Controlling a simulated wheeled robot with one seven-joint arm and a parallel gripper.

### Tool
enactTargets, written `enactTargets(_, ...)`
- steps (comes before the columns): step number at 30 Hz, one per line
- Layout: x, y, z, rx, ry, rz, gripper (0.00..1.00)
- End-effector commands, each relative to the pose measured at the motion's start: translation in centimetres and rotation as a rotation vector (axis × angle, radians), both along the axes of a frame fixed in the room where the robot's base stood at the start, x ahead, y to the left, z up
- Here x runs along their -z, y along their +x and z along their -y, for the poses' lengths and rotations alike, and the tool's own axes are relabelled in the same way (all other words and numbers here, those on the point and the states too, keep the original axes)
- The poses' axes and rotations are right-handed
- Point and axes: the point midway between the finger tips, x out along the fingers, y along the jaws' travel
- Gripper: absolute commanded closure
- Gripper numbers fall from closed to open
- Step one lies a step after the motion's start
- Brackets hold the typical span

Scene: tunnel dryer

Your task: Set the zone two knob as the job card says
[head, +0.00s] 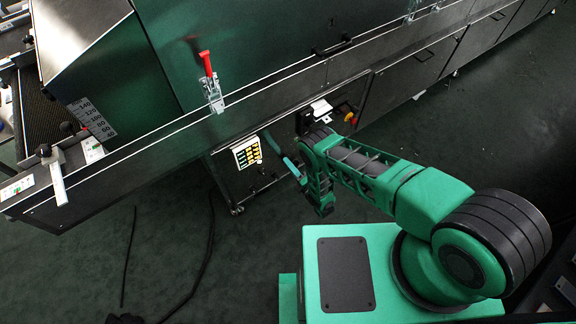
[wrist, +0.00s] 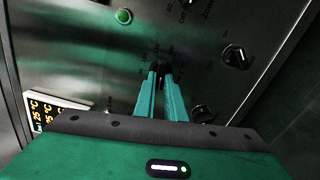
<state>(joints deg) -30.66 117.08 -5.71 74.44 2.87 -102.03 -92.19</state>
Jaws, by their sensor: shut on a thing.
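In the wrist view my gripper (wrist: 161,76) reaches to a metal control panel (wrist: 85,50), its two teal fingers close together and shut on a dark knob (wrist: 160,68). The fingers hide most of that knob, and I cannot read its zone label or pointer. Another dark knob (wrist: 236,55) with a pale pointer mark is to the right, and one more (wrist: 203,111) is lower right, partly hidden. In the head view my gripper (head: 287,164) is at the dryer's lower front, beside the yellow-lit display (head: 247,152). I cannot clearly identify the job card.
A green button (wrist: 124,16) is upper left of my gripper on the panel. The display (wrist: 45,112) shows orange °C readings at lower left. A red-handled clamp (head: 206,64) stands above on the dryer. A red-and-yellow button (head: 349,116) is to the right. Cables lie on the floor.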

Motion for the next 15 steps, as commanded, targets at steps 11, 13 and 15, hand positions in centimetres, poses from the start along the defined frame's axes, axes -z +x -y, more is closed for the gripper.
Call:
enactTargets(11,-0.12,0.1,0.69,0.003,0.109,-0.072,1.0)
enactTargets(13,-0.11,0.11,0.71,0.003,0.154,-0.101,1.0)
enactTargets(15,-0.12,0.11,0.73,0.004,0.204,-0.134,1.0)
